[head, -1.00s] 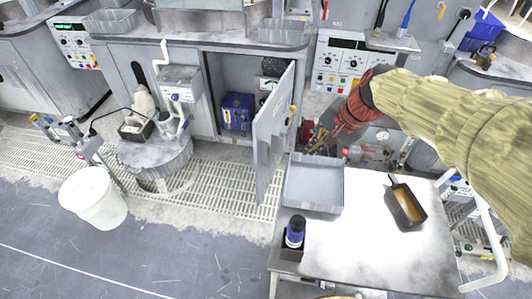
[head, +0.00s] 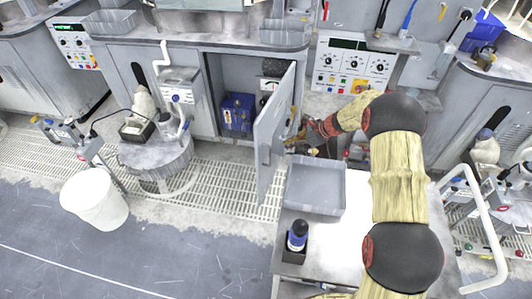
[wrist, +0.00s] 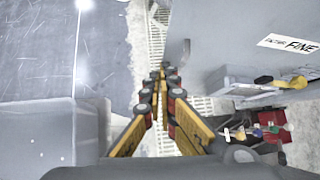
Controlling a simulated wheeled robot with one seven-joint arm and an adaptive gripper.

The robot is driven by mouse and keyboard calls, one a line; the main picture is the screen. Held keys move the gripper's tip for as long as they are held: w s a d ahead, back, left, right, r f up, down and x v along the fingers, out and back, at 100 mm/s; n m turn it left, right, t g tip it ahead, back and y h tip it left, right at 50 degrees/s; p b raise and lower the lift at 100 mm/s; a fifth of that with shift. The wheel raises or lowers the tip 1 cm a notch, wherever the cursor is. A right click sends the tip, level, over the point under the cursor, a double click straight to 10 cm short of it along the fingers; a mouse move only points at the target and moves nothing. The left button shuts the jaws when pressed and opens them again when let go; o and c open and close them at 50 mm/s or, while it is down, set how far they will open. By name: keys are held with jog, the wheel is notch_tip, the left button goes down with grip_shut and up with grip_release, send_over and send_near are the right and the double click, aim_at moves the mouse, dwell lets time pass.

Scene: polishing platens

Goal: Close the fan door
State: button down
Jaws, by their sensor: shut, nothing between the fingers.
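The fan door (head: 268,140) is a grey cabinet door. It stands swung open, jutting out from the cabinet front, with a yellow part near its right edge. My gripper (head: 294,143) is just right of the door in the head view, partly hidden by my arm. In the wrist view my gripper (wrist: 161,74) is shut and empty, its fingertips together over the floor grating. I cannot tell whether it touches the door. A grey panel (wrist: 225,50) with a label reading FINE lies to the right of the fingers there.
The open cabinet holds a blue box (head: 238,112). A grey tray (head: 315,187) and a dark bottle (head: 297,236) sit on the cart close below my gripper. A round pedestal (head: 155,160) and a white bucket (head: 94,199) stand left.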

notch_tip(320, 180, down, 5)
jog(key=w+m, duration=0.2)
jog(key=b, duration=0.4)
send_near(258, 156)
jog(key=shift+x, duration=2.3)
jog(key=shift+w+d+f, duration=0.15)
